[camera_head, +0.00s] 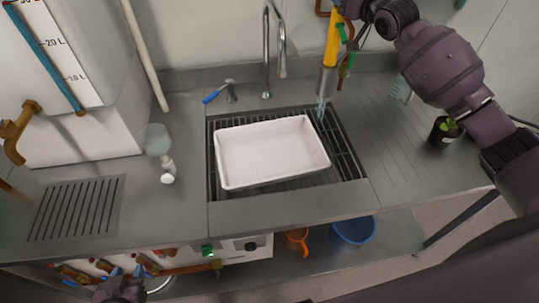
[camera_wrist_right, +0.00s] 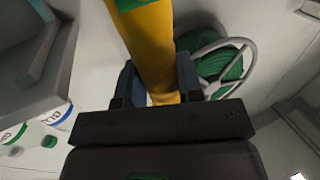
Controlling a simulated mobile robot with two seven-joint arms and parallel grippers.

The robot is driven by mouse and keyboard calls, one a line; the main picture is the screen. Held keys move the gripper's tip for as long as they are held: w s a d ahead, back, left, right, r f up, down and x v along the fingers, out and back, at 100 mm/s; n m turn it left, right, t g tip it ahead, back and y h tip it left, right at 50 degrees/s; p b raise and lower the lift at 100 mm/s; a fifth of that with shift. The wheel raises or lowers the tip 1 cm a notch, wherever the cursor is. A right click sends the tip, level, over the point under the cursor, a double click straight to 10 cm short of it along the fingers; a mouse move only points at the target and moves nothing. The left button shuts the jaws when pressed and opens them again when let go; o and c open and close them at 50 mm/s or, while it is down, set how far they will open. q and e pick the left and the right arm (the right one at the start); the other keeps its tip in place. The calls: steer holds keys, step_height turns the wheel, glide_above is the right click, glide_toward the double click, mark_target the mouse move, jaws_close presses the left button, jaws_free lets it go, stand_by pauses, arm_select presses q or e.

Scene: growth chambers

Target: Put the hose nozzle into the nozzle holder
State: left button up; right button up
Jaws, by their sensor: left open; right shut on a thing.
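The hose nozzle (camera_head: 333,42) is a yellow tube with a grey metal end, at the top of the head view. It points down, and a thin stream of water falls from its end toward the back right of the sink grate. My right gripper (camera_wrist_right: 157,88) is shut around the yellow tube, which also shows in the right wrist view (camera_wrist_right: 150,40). My left gripper (camera_head: 123,280) is open and empty at the bottom left, in front of the counter's lower pipework. I cannot make out the nozzle holder for certain in either view.
A white tray (camera_head: 225,180) sits on the dark sink grate (camera_head: 345,160), near the tap (camera_head: 267,60). A potted seedling (camera_head: 440,138) stands at the right. A blue bucket (camera_head: 353,232) is below. A green hose reel (camera_wrist_right: 222,68) shows in the wrist view. The right counter is mostly clear.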

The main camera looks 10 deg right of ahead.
mark_target(337, 29)
steer(key=shift+f, duration=0.3)
stand_by(0.5)
steer(key=shift+f+b, duration=0.4)
steer(key=shift+f, duration=1)
steer(key=shift+f+b, duration=0.3)
steer(key=shift+f, duration=0.7)
steer(key=shift+f+b, duration=0.35)
steer(key=shift+f, duration=0.55)
steer(key=shift+f+b, duration=0.5)
steer(key=shift+f, duration=0.45)
